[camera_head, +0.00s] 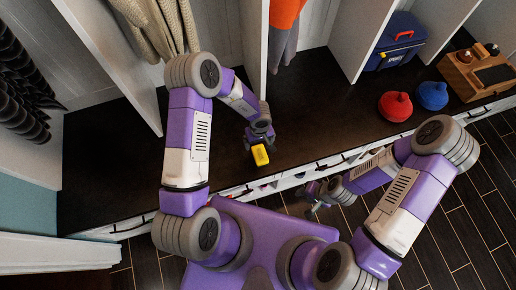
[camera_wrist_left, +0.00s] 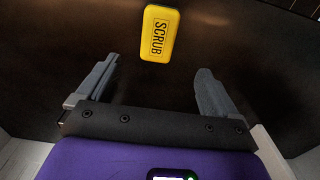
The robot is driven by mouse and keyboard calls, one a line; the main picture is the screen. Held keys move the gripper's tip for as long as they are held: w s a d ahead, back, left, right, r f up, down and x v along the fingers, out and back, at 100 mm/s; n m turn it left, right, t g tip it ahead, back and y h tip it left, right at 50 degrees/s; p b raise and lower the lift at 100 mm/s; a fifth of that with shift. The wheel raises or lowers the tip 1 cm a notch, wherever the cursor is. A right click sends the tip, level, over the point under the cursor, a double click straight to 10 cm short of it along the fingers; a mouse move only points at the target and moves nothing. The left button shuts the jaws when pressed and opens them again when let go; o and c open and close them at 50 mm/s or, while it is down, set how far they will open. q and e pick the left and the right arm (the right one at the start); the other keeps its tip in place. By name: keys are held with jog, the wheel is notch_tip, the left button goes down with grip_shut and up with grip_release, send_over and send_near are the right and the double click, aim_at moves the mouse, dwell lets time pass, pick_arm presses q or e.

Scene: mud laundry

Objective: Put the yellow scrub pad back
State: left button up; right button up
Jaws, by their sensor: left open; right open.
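The yellow scrub pad (camera_head: 260,155) lies on the dark bench top (camera_head: 322,108) near its front edge. In the left wrist view the pad (camera_wrist_left: 158,33) shows the word SCRUB and sits just beyond my fingertips, midway between them. My left gripper (camera_head: 259,140) is over the bench next to the pad. Its two fingers (camera_wrist_left: 156,72) are apart with nothing between them. My right gripper (camera_head: 311,202) is low in front of the bench, apart from the pad, open and holding nothing that I can see.
A blue toolbox (camera_head: 395,47) with a red handle stands in a right cubby. A red (camera_head: 395,106) and a blue (camera_head: 432,96) rounded object sit beside a wooden caddy (camera_head: 477,70). White dividers (camera_head: 255,45) split the bench's back. Clothes hang above. The bench's middle is clear.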

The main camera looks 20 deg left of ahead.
pick_arm(q)
jog(key=s+d+m+h, duration=0.2)
jog(key=s+m+h, duration=0.2)
jog(key=s, duration=1.1)
jog(key=shift+s+d+f, duration=0.4)
dwell(0.7)
